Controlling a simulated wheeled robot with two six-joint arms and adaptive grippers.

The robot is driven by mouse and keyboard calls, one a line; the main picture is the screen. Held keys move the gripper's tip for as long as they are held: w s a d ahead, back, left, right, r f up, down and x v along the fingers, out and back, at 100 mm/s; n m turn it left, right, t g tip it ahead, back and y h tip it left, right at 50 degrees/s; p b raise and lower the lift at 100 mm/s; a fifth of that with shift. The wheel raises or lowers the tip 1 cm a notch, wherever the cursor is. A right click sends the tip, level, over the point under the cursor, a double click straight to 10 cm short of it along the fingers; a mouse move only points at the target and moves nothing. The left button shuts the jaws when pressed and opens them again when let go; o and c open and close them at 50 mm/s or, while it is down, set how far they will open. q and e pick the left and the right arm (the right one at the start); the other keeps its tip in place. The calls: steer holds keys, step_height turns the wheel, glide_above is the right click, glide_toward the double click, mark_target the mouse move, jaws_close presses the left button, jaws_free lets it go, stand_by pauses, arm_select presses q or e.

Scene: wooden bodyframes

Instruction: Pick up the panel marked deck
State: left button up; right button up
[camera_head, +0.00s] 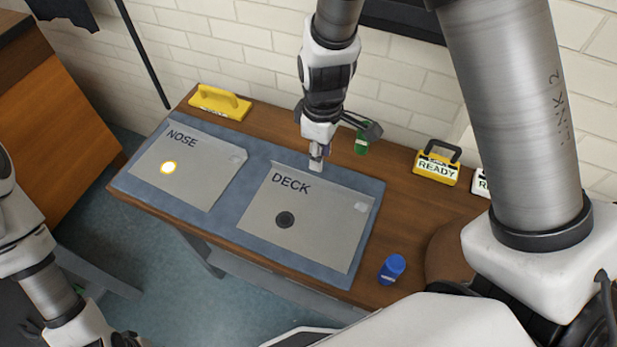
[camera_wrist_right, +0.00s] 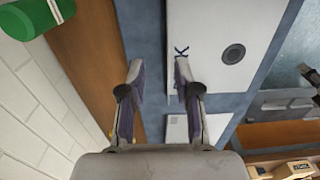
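The deck panel (camera_head: 325,225) is a flat grey-white sheet lettered DECK with a dark round spot. It lies on the blue mat (camera_head: 241,206). My right gripper (camera_head: 316,165) is at the panel's far edge, pointing down. In the right wrist view, my right gripper (camera_wrist_right: 159,66) is open with nothing held between its fingers. One finger is over the mat and the other overlaps the edge of the deck panel (camera_wrist_right: 215,25). I cannot tell whether it touches. My left arm shows at the lower left, its gripper out of frame.
The nose panel (camera_head: 200,185) lies left of the deck panel. A yellow handled object (camera_head: 219,102) is at the back left. A green can (camera_head: 361,143) stands behind my right gripper. A READY sign (camera_head: 437,168) and a blue can (camera_head: 391,268) are to the right. A brick wall backs the table.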

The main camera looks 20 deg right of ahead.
mark_target(320, 186)
steer(key=s+f, duration=0.1)
steer(key=s+a+f, duration=0.1)
steer(key=shift+f, duration=0.3)
steer(key=f, duration=0.4)
steer(key=shift+w+d+f, duration=0.3)
steer(key=shift+w+d, duration=0.1)
steer(key=shift+s+a+r, duration=0.1)
steer(key=shift+s+r, duration=0.05)
steer(key=c, duration=0.3)
jaws_close()
